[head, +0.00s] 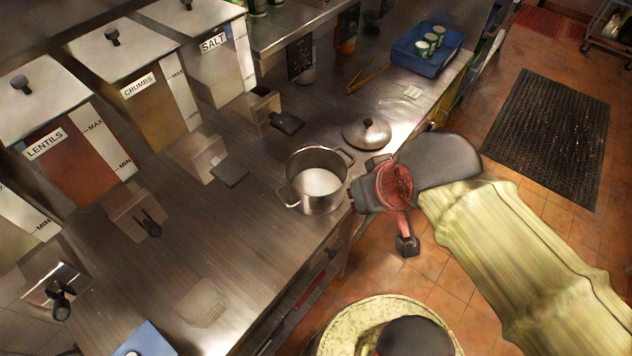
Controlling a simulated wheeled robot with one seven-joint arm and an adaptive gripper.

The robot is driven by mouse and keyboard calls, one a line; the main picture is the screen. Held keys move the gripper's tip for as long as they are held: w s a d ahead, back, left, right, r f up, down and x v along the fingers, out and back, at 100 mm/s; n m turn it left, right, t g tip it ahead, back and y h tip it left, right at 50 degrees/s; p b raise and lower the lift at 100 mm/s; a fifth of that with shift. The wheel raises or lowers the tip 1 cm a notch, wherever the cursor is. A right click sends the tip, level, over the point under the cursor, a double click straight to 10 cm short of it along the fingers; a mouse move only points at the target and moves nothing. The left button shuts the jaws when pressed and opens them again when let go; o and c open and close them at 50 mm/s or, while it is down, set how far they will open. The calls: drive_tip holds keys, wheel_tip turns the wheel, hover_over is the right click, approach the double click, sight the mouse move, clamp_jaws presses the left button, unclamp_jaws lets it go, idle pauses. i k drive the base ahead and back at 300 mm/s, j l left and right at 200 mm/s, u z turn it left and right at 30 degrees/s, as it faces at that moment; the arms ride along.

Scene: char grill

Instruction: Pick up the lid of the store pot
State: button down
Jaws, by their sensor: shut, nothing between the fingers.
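The store pot (318,199) is a steel pot standing uncovered near the counter's front edge, with a pale inside and two side handles. A round steel lid (362,135) with a dark knob (368,123) lies on the counter just behind and to the right of the pot. My gripper (362,196) is just right of the pot in the picture, near the counter's edge, and is shut and empty. The lid is apart from it, a little above it in the picture. Whether the gripper touches the pot's side is hard to tell.
Dispensers labelled LENTILS (80,160), CRUMBS (150,95) and SALT (220,60) line the back left. Yellow tongs (368,77) and a blue tray (424,52) with cans lie beyond the lid.

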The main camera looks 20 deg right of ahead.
sight(362, 130)
drive_tip(key=i+l+u, duration=0.25)
drive_tip(key=l, duration=0.25)
drive_tip(key=i+l+u, duration=0.15)
drive_tip(key=l+u, duration=0.15)
drive_tip(key=l, duration=0.2)
drive_tip(key=i+l+u, duration=0.1)
drive_tip(key=l+u, duration=0.15)
drive_tip(key=l, duration=0.3)
drive_tip(key=i+l+u, duration=0.1)
drive_tip(key=l+u, duration=0.15)
drive_tip(key=l, duration=0.35)
